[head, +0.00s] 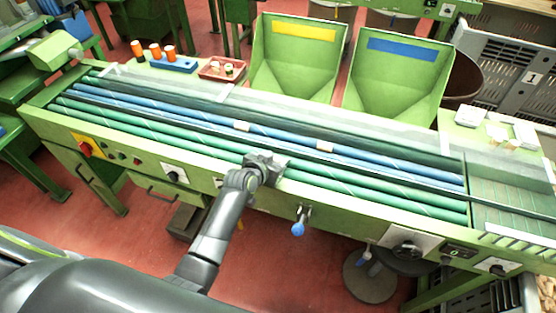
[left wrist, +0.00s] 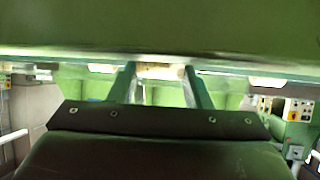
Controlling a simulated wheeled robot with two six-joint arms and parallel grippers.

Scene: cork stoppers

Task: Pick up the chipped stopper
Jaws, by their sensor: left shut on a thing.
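My left gripper (head: 270,165) is over the front green rollers of the sorting machine, near its front edge. In the left wrist view the left gripper (left wrist: 160,84) has its two fingers on either side of a pale tan cork stopper (left wrist: 160,72), shut on it. Only part of that stopper shows, and I cannot see a chip on it. In the head view the gripper hides it. Two other pale stoppers lie on the blue rollers, one behind and left of the gripper (head: 242,126) and one to its right (head: 325,146). My right gripper is not in view.
Two green bins stand behind the rollers, one with a yellow label (head: 298,70) and one with a blue label (head: 398,80). A red tray (head: 222,69) and a blue holder (head: 174,65) with orange-topped items are at the back left. A clear guard (head: 300,115) runs behind the rollers.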

